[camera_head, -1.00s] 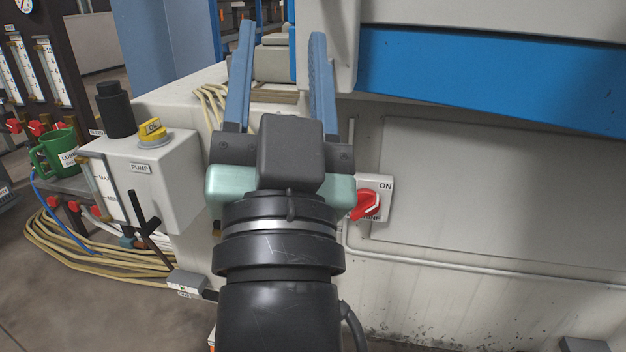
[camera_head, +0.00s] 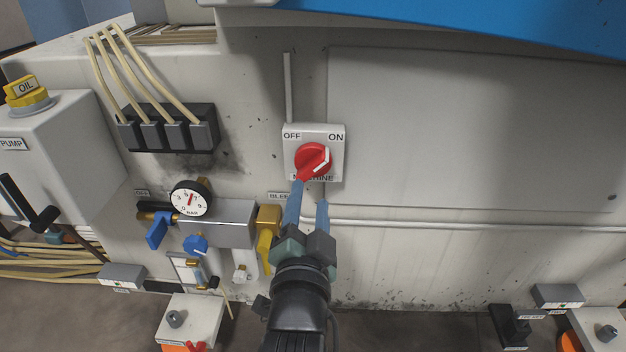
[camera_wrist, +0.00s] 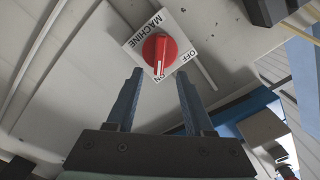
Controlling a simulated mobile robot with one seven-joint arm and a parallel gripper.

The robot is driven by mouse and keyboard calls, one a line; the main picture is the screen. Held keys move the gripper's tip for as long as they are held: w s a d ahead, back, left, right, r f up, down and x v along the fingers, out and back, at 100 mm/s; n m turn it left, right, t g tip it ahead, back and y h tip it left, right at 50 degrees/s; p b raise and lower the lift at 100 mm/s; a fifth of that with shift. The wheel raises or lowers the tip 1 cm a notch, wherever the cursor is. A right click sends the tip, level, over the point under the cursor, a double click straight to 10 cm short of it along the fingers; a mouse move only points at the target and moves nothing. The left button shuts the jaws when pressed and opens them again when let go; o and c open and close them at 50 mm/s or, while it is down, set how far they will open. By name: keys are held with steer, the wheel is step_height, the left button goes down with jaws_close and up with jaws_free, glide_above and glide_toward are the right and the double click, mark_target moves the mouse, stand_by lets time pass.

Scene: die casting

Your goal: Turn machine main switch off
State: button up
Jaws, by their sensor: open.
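The machine main switch is a red rotary knob (camera_head: 313,160) on a white plate (camera_head: 297,143) marked OFF at left, ON at right and MACHINE below. In the head view the white line on the knob points up and right, toward ON.
A pressure gauge (camera_head: 191,198), a blue lever (camera_head: 159,231) and a yellow handle (camera_head: 266,243) sit to the left of my gripper. A black cable block (camera_head: 167,128) is further up. A thin pipe (camera_head: 450,225) runs below the plain panel (camera_head: 470,130) at right.

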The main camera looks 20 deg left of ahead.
mark_target(313, 172)
steer(key=b+x, duration=0.2)
steer(key=x, duration=0.5)
steer(key=shift+w+b, duration=0.25)
steer(key=shift+b, duration=0.1)
jaws_close()
